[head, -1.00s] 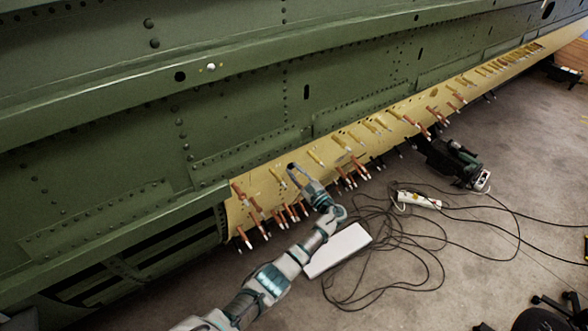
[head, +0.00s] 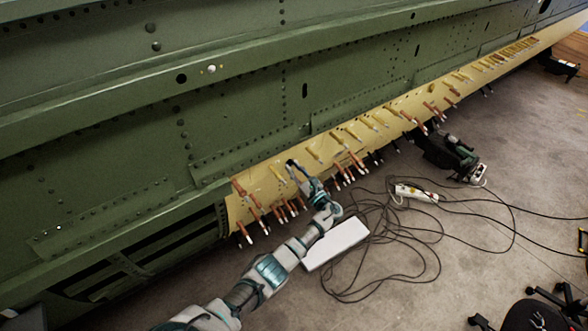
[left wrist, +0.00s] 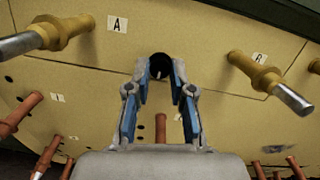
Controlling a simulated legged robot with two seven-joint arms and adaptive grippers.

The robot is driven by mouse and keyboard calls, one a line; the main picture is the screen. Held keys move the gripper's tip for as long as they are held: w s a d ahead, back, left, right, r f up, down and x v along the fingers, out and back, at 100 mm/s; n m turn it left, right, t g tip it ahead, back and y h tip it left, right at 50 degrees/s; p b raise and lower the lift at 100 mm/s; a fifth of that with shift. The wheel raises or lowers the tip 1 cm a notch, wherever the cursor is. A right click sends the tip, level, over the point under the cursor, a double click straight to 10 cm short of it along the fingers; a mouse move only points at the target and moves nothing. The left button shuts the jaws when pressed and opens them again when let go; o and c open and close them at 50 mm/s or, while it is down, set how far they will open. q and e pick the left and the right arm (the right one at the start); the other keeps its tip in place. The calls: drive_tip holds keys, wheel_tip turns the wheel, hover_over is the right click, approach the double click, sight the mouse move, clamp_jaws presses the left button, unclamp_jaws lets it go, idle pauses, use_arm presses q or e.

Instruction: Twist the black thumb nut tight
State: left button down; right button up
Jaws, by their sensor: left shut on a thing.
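The black thumb nut (left wrist: 160,66) is on the yellow skin panel (left wrist: 205,60), between the labels A (left wrist: 117,24) and another letter on the right. My left gripper (left wrist: 160,72) is shut on the nut, with one blue-sided finger on each side of it. In the head view my left gripper (head: 297,170) reaches the panel (head: 270,178) near its upper edge, and the nut shows as a small dark spot at its tip. Most of the nut's sides are hidden by the fingertips. My right gripper is not in view.
Gold fasteners (left wrist: 62,32) stick out left and right of the gripper, and copper-coloured ones (left wrist: 160,128) below. A green fuselage (head: 240,110) rises above the panel. A white box (head: 336,243), loose cables and a power strip (head: 416,193) lie on the floor.

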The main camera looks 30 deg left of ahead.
use_arm(q)
drive_tip(key=c, duration=1.1)
unclamp_jaws()
drive_tip(key=shift+f, duration=0.4)
drive_tip(key=shift+o, duration=0.4)
drive_tip(key=shift+w+r, duration=0.1)
drive_tip(key=shift+r, duration=0.1)
drive_tip(key=shift+d, duration=0.1)
drive_tip(key=v, duration=1.2)
